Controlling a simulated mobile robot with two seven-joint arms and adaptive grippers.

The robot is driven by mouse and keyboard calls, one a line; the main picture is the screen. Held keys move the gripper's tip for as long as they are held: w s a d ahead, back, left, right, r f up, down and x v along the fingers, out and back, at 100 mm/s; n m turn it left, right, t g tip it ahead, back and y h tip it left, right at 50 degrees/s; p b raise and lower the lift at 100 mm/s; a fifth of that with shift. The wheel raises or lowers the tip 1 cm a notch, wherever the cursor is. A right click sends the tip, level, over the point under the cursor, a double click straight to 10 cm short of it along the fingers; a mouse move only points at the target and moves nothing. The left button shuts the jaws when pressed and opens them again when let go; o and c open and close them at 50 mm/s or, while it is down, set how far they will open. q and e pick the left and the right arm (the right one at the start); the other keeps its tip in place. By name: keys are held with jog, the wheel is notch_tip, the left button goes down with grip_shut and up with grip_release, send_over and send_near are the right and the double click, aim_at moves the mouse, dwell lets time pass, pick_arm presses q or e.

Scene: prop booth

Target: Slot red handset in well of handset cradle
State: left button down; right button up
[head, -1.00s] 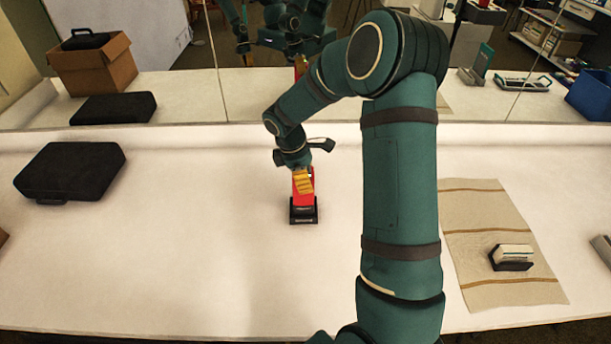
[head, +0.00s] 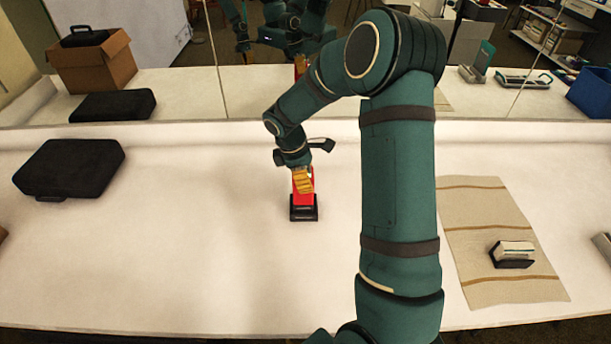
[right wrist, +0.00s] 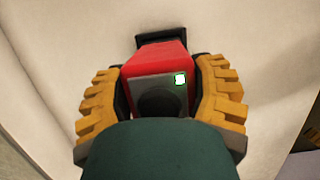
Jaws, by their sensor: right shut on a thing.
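The red handset (head: 303,199) stands upright above the middle of the white table. My right gripper (head: 304,180), with yellow fingers, is shut on its upper part. The black handset cradle (head: 304,214) sits on the table directly under the handset. The handset's lower end meets or overlaps the cradle in the head view; I cannot tell how deep it sits in the well. In the right wrist view the red handset (right wrist: 162,58) lies between both fingers, its grey end towards me. The black cradle (right wrist: 175,38) shows beyond it. My left gripper is not in view.
A black case (head: 70,168) lies at the left. A striped beige cloth (head: 485,215) at the right bears a black holder with a pale block (head: 514,250). A mirror along the back reflects the booth. The table around the cradle is clear.

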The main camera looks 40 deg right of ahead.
jog(key=o, duration=1.4)
jog(key=shift+r, duration=0.15)
jog(key=shift+r+p, duration=2.9)
jog(key=shift+r, duration=0.55)
jog(key=shift+f, duration=0.1)
